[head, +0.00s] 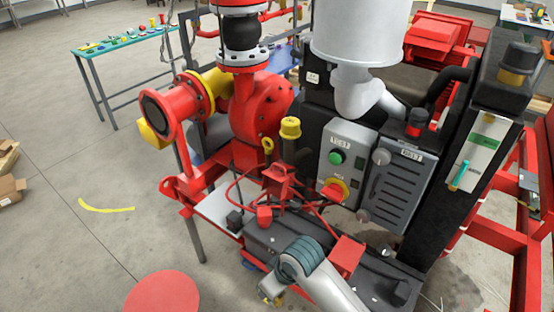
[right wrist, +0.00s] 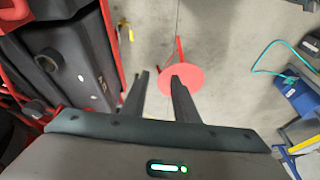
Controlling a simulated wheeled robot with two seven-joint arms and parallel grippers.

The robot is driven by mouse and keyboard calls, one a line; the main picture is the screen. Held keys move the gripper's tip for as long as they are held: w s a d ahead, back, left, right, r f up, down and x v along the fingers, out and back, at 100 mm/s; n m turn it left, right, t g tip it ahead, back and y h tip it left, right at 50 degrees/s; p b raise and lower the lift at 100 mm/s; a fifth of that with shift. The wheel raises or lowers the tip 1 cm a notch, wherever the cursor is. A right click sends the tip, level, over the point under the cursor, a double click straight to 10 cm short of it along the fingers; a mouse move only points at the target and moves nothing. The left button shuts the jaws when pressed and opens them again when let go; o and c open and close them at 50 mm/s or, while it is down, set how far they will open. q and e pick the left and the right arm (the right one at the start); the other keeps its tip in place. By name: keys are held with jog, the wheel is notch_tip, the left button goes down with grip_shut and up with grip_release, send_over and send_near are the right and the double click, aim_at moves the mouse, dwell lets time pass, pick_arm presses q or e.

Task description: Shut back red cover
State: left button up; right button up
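A red box-like cover (head: 433,35) sits at the back right of the skid, beyond the white tank; I cannot tell whether it is open or shut. Smaller red parts, a red box (head: 347,255) and a red bracket-like piece (head: 283,180), sit on the black bench; I cannot tell which part is the back cover. My right gripper (right wrist: 160,78) is open and empty in the right wrist view, its two dark fingers apart above the floor. In the head view my grey-white arm comes in at the bottom over the bench's front edge. My left gripper is not in view.
A grey control panel (head: 345,165) with a green button and yellow-red knob stands behind the bench. A white tank (head: 365,35) and red pump piping (head: 262,108) rise behind it. A red disc (head: 162,295) lies low at the front left. Floor on the left is mostly clear.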

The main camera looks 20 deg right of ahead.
jog(key=w+a+r+n, duration=0.2)
jog(key=w+r, duration=0.3)
jog(key=w, duration=0.5)
notch_tip(320, 180, up, 28)
jog(key=h, duration=0.5)
send_over(278, 165)
jog(key=s+a, duration=0.4)
jog(key=shift+w+a+f+g, duration=0.15)
jog(key=shift+w+g, duration=0.1)
jog(key=shift+g, duration=0.15)
jog(key=shift+f, duration=0.1)
jog(key=p+x, duration=0.2)
jog(key=x, duration=0.3)
jog(key=p+x, duration=0.2)
jog(key=x, duration=0.3)
jog(key=p+x, duration=0.1)
jog(key=x, duration=0.4)
jog(key=shift+d+f+p, duration=0.2)
jog(key=shift+d+p, duration=0.15)
jog(key=shift+p, duration=0.05)
jog(key=shift+x, duration=0.85)
